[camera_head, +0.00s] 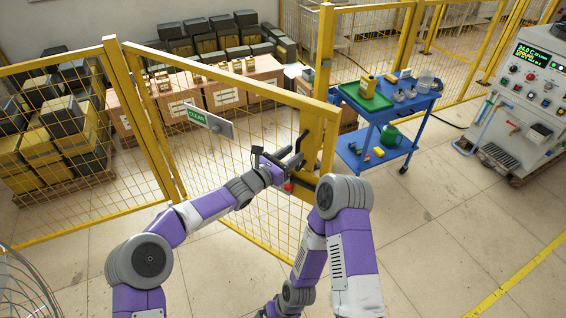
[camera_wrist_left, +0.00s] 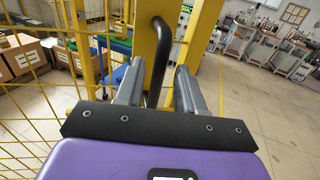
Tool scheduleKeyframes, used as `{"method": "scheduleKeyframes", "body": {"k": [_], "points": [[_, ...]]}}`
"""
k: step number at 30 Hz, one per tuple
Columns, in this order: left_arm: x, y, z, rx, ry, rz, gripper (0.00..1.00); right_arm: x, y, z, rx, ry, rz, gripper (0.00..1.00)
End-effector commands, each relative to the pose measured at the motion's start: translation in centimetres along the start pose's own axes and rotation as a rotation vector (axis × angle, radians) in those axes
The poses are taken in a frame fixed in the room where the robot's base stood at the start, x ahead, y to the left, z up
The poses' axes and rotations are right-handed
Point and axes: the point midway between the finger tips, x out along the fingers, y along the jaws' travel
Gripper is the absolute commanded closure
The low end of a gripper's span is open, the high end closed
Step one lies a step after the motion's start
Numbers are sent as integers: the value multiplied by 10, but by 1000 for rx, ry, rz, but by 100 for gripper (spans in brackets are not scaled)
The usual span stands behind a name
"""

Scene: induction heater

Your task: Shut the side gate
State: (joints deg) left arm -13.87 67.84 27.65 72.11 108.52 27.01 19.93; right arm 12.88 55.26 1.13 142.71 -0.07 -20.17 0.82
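The side gate (camera_head: 238,88) is a yellow frame with wire mesh, running from the yellow post at left to its free end near a second yellow post (camera_head: 324,50). I cannot tell how wide any gap there is. A black curved handle (camera_head: 300,142) is at the free end; it also shows in the left wrist view (camera_wrist_left: 159,55). My left gripper (camera_head: 283,163) is at the handle. In the left wrist view its two fingers (camera_wrist_left: 158,88) stand apart with the bar between them, and room shows beside the bar.
A blue cart (camera_head: 372,152) with a green tray (camera_head: 366,97) and a green can (camera_head: 391,135) stands beyond the gate's free end. A control machine (camera_head: 530,110) is at far right. Boxes (camera_head: 228,92) are stacked behind the mesh. The floor at right is clear.

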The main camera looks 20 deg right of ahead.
Motion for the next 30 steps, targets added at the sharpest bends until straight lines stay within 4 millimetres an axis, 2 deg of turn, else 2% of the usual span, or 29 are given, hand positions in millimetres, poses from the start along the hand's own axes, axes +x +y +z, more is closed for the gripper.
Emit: {"method": "scheduleKeyframes", "body": {"k": [3,9,21,23,26,29,30], "points": [[-17,1,0,1,-1,1,62,4,2,0,0,0,0,0],[-37,0,0,1,-1,0,62,7,2,0,0,0,0,0],[-43,-1,0,1,-1,0,62,7,3,0,0,0,0,0],[-43,-1,-1,3,2,-1,62,7,3,0,0,0,0,9],[-48,-4,-18,32,46,-17,62,7,3,0,0,0,0,24],[-66,-12,-61,118,162,-65,62,9,3,0,0,0,0,40],[-78,-17,-86,168,230,-95,62,9,4,0,0,0,0,46]]}}
